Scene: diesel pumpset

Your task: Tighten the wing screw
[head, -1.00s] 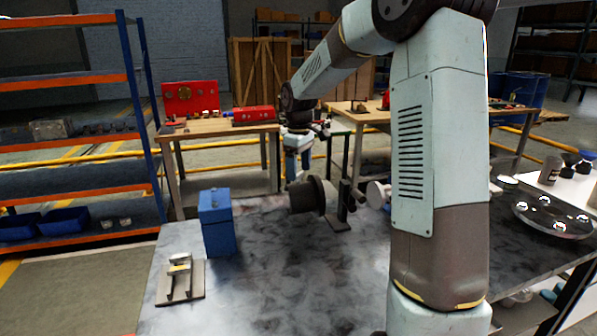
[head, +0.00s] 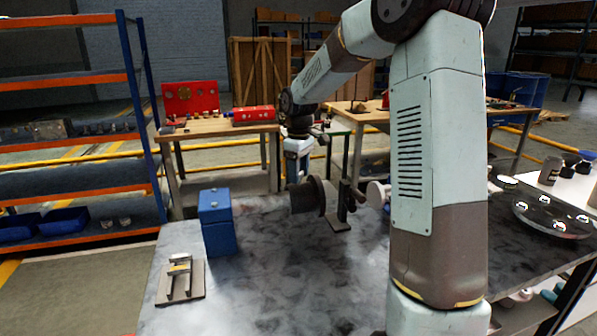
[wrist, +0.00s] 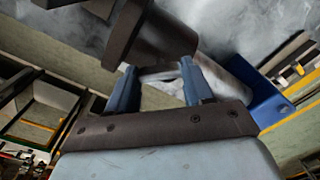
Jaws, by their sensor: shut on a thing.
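My gripper (wrist: 157,68) shows two blue fingers in the wrist view, their tips just behind the rim of a dark round fitting (wrist: 150,35). The fingers are shut on a small pale piece between the tips, taken as the wing screw; the fitting's rim hides most of it. In the head view my gripper (head: 299,168) points down behind the dark cylindrical fitting (head: 308,196). This fitting is held sideways at a dark upright stand (head: 341,208) on the grey mottled table (head: 275,270). The wing screw cannot be made out in the head view.
A blue box (head: 217,225) stands left of the fitting. A small metal fixture on a plate (head: 180,281) lies at the front left. A round tray with shiny balls (head: 552,216) is on the right. The table's front middle is clear.

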